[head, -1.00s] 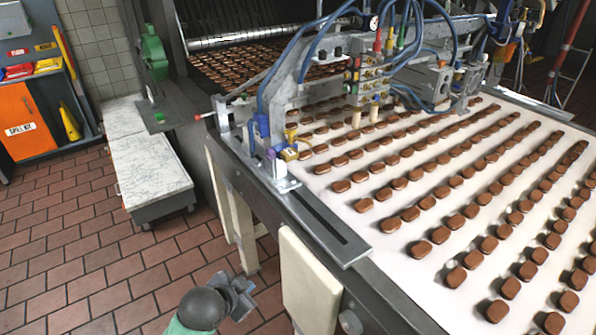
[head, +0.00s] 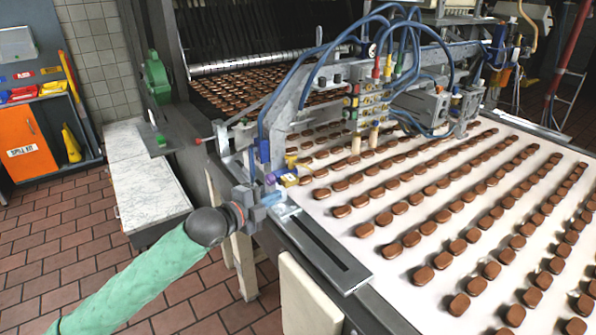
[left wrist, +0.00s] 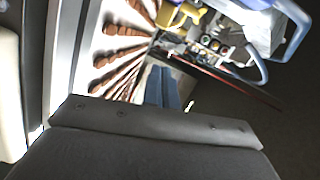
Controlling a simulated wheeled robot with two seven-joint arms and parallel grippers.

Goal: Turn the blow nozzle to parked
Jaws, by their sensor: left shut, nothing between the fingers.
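A brass-yellow fitting (head: 291,179) with a purple-blue cap (head: 270,178) beside it sits at the near left end of the gantry, on the conveyor's edge. It looks like the blow nozzle's mount, but I cannot tell the nozzle or its angle clearly. My left gripper (head: 270,200) is shut and empty, close in front of this fitting; I cannot tell whether they touch. In the left wrist view, the blue-grey fingers (left wrist: 162,88) are together, and a yellow part (left wrist: 198,14) shows beyond them near the top. My right gripper is not in view.
The gantry (head: 330,75) carries blue hoses (head: 300,60) and valves over the white belt (head: 375,280), which bears rows of brown pieces. A slotted metal plate (head: 325,255) lies along the near edge. A marble-topped bench (head: 150,185) stands left. Brick floor is open at lower left.

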